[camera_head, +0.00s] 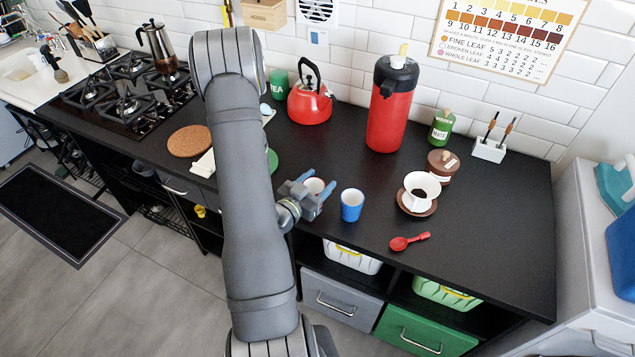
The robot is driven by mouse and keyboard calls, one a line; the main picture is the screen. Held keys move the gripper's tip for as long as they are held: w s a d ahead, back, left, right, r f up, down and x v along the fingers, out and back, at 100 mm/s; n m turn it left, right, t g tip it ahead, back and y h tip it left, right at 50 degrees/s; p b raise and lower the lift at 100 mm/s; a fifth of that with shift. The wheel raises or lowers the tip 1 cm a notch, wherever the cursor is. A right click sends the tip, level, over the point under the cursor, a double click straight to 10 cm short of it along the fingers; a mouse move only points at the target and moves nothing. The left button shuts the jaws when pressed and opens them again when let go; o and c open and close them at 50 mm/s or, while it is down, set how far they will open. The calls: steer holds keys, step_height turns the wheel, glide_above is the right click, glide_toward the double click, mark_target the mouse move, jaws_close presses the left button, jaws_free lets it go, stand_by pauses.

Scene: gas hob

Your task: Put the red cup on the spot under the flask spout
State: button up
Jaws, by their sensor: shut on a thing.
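My gripper (312,193) is low over the black counter, left of the blue cup. Its blue-tipped fingers are shut on a small cup, taken as the red cup (314,185); its pale opening shows between them, but the outside is mostly hidden. I cannot tell whether its base touches the counter. The red flask (387,120) with a black top stands upright behind and to the right, apart from the gripper. Its dark spout (387,88) is on the upper front left. No marked spot is clear on the counter below the spout.
A blue cup (352,206) stands just right of my gripper. A white dripper (421,190) on a brown saucer, a red spoon (409,241) and a brown jar (442,166) are further right. A red kettle (309,104) stands left of the flask. The counter before the flask looks clear.

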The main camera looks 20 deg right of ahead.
steer(key=shift+f, duration=0.1)
steer(key=shift+f, duration=0.15)
steer(key=o, duration=1)
steer(key=shift+o, duration=0.2)
steer(key=shift+o, duration=0.2)
steer(key=f+v, duration=0.1)
steer(key=v, duration=1.6)
steer(key=shift+a+r, duration=0.25)
steer(key=shift+r, duration=0.05)
